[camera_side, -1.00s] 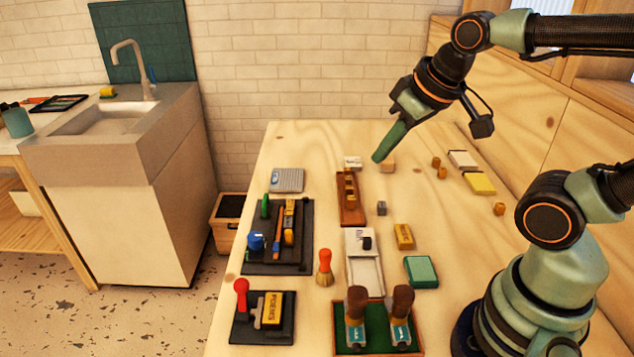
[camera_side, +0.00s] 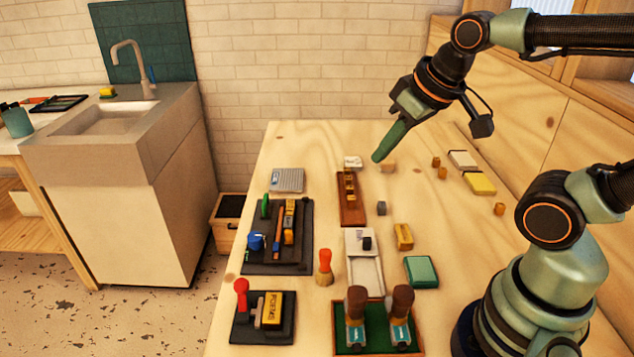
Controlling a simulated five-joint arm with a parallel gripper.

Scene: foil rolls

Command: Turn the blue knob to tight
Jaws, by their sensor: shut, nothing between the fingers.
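The blue knob (camera_side: 255,242) sits at the left side of a dark plate (camera_side: 305,225) on the table. The same plate carries a green upright handle (camera_side: 265,207), an orange bar and yellow pieces. Which way the knob is turned is too small to tell. My gripper (camera_side: 379,157) is shut and empty. It hangs over the far part of the table, up and to the right of the knob and well apart from it.
A brown tray (camera_side: 351,218) with small blocks lies between the dark plate and the right side. Brown-handled tools stand in a green-lined tray (camera_side: 341,345) at the front. A red-handled device (camera_side: 241,288) stands front left. Small blocks and a green box (camera_side: 421,271) lie at right.

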